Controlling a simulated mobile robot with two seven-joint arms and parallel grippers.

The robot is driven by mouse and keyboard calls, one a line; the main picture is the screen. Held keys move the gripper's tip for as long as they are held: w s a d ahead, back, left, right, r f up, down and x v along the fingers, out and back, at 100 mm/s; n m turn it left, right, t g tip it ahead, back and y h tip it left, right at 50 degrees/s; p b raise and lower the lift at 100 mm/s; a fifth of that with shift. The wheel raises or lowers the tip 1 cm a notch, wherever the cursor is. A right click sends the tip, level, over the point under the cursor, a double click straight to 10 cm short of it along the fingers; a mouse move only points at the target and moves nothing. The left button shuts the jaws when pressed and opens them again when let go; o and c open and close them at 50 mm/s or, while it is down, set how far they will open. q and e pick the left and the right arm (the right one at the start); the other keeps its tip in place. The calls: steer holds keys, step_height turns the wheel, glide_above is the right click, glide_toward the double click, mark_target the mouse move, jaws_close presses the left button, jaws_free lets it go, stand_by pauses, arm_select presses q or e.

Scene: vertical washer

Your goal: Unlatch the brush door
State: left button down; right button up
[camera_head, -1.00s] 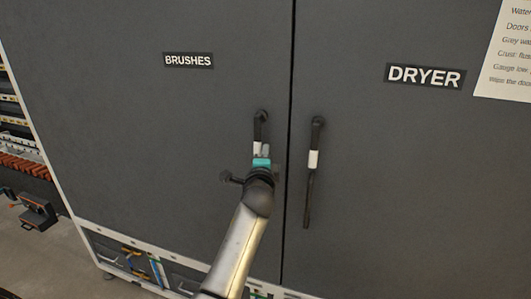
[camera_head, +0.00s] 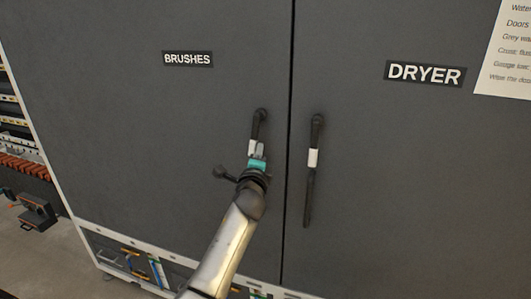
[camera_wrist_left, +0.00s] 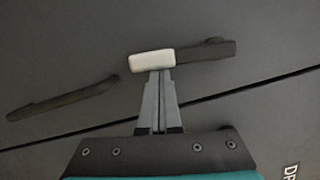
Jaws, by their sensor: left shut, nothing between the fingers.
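The brush door (camera_head: 150,110) is a dark grey panel labelled BRUSHES, and it looks closed. Its black handle (camera_head: 260,124) hangs from a pivot near the door seam and leans slightly left. The handle has a white band, which also shows in the wrist view (camera_wrist_left: 152,61). My left gripper (camera_head: 258,152) is shut and empty, with its fingertips at the white band, apparently touching it. The arm and gripper hide the handle's lower part in the head view. My right gripper is not in view.
The dryer door (camera_head: 400,180) adjoins on the right, with its own black handle (camera_head: 309,195) hanging down close to my gripper. A dark bar (camera_wrist_left: 62,100) shows left of the fingers in the wrist view. Shelves with goods (camera_head: 20,135) stand at the far left.

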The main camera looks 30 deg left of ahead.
arm_select(q)
steer(key=a+m, duration=0.2)
steer(key=shift+s+f+m+t+b, duration=0.1)
steer(key=shift+s+m+t+b, duration=0.2)
steer(key=shift+b, duration=0.1)
steer(key=shift+s+a+r+m+t+h+b, duration=0.2)
steer(key=shift+a+r+m+t+h+b, duration=0.15)
steer(key=shift+a+m, duration=0.8)
steer(key=shift+s+a+r+m+t+h+b, duration=0.1)
steer(key=shift+s+a+r+m+t+b, duration=0.25)
steer(key=shift+m, duration=1.35)
steer(key=shift+a+r+m+t+h+b, duration=0.15)
steer(key=shift+a+r+m+t+h, duration=0.25)
steer(key=shift+a+m, duration=0.85)
steer(key=shift+d+m, duration=0.25)
steer(key=shift+m, duration=0.05)
steer(key=shift+f, duration=0.1)
